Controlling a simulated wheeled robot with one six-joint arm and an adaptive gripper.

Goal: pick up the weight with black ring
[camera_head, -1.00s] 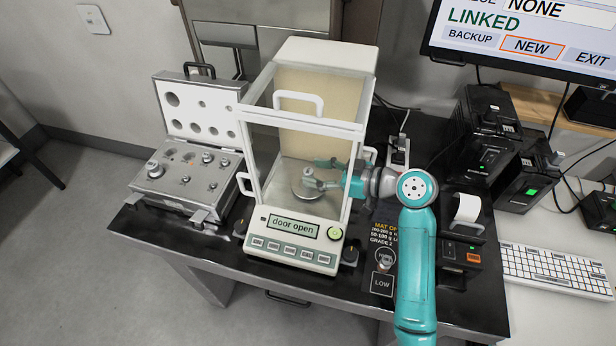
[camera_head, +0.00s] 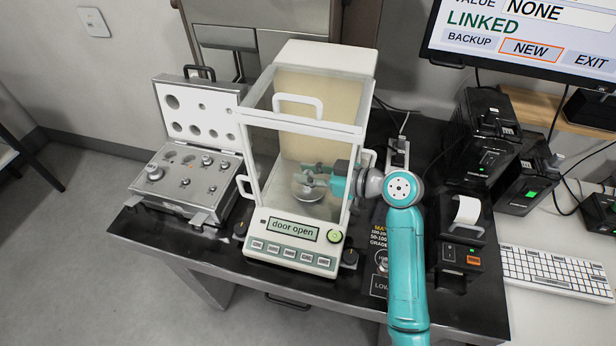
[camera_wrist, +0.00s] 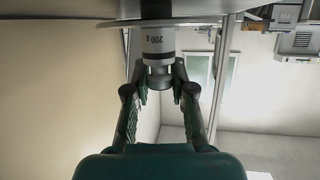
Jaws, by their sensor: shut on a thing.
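The weight with the black ring stands on the balance pan inside the glass chamber. In the wrist view it appears upside down as a silver weight (camera_wrist: 159,42) marked 200 g, with a dark band at its base end and a narrow knob. My gripper (camera_wrist: 160,82) is shut on the knob. In the head view my gripper (camera_head: 318,179) reaches through the open right side of the balance (camera_head: 290,235), whose display reads "door open". The weight is small and partly covered by the fingers there. The pan (camera_wrist: 100,23) shows at the top of the wrist view.
An open weight case (camera_head: 165,196) with several weights stands to the left. The chamber's glass and frame closely surround my gripper. A dark mat (camera_head: 380,285) with a small object lies right of the balance, partly behind my arm. A printer (camera_head: 461,255) and keyboard (camera_head: 555,272) are farther right.

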